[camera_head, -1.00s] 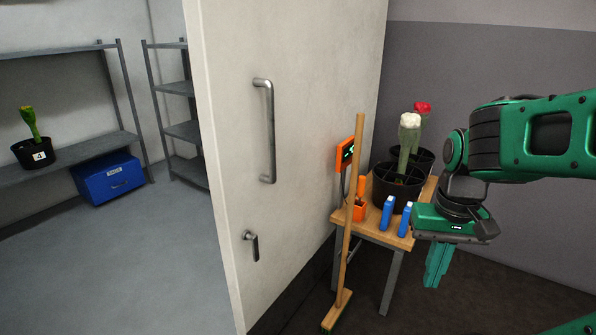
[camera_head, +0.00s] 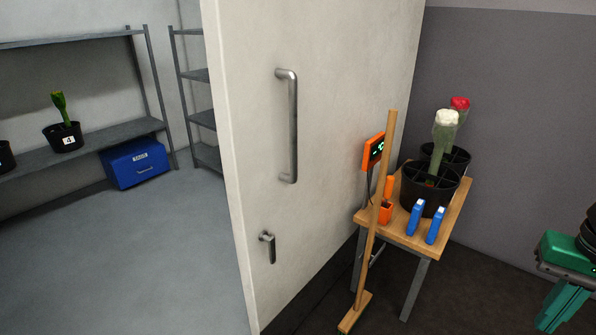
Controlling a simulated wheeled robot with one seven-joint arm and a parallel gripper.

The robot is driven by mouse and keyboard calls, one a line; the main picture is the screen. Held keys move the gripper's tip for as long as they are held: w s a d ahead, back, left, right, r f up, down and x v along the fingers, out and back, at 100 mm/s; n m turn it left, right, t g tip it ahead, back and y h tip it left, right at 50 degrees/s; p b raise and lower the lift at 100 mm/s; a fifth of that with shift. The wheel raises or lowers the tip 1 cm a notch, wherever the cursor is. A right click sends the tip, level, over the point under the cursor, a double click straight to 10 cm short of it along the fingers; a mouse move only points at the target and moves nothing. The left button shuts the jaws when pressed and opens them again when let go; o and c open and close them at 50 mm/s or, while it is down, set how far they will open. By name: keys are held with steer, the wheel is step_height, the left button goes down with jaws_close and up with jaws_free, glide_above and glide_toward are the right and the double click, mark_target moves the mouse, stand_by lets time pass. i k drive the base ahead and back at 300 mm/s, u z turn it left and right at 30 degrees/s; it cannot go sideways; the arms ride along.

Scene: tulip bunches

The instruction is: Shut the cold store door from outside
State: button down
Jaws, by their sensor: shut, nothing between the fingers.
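The cold store door (camera_head: 335,130) is a thick pale panel standing open in the middle of the view. Its face carries a long vertical metal pull handle (camera_head: 292,128) and a small lever latch (camera_head: 268,247) below it. The open doorway lies to the left of the door's edge. My gripper (camera_head: 562,310) is at the lower right, pointing down, shut and empty. It is well to the right of the door and apart from it. My gripper's lower tip is close to the bottom of the picture.
A wooden table (camera_head: 455,215) right of the door holds black buckets (camera_head: 425,190) with wrapped tulips, blue tools and an orange display (camera_head: 374,152). A broom (camera_head: 378,220) leans between door and table. Inside are shelves (camera_head: 90,145) and a blue box (camera_head: 137,163).

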mark_target(299, 88)
steer(key=z, duration=0.05)
steer(key=i, duration=1)
steer(key=u, duration=0.05)
